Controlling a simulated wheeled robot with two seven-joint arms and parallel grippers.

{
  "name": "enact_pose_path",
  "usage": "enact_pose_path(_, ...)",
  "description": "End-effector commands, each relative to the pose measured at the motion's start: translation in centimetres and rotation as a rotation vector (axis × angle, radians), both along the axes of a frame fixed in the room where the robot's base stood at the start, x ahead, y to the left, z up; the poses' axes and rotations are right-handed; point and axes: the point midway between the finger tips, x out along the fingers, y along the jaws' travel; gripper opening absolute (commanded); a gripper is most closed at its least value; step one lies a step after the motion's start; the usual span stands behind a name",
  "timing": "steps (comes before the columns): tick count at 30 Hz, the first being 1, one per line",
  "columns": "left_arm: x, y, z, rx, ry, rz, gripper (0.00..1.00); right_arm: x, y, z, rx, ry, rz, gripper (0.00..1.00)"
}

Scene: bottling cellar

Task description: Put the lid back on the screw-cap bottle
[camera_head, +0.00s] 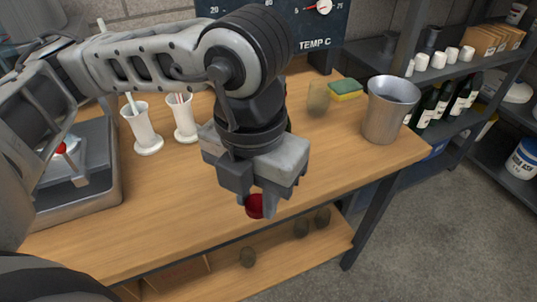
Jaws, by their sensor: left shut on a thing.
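My left gripper (256,203) hangs over the front part of the wooden table, fingers pointing down. It is shut on a red lid (255,208), which shows between the fingertips near the table's front edge. I cannot tell whether the lid touches anything below. No screw-cap bottle shows clearly on the table top. A thin dark sliver shows just right of my left wrist, but the arm hides most of what is behind it. My right gripper is not in view.
A metal bucket (385,117) stands at the table's right end. A sponge (345,91) and a brownish, cylinder-like object (318,98) stand behind. Two white holders (146,136) (184,125) and a grey tray (108,160) are at left. The front right tabletop (335,160) is clear.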

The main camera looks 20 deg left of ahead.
Motion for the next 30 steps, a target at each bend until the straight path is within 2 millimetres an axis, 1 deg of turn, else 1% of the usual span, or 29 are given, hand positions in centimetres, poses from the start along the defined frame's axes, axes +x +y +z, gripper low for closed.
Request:
enact_pose_path(14,4.7,1.2,-2.5,-0.027,-0.016,-1.247,0.07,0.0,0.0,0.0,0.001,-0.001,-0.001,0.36)
enact_pose_path(24,7.8,3.1,-4.9,-0.020,-0.031,-2.165,0.07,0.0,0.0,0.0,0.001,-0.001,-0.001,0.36)
enact_pose_path(30,9.4,4.4,-6.2,-0.009,-0.026,-2.658,0.07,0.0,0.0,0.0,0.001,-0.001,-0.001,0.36)
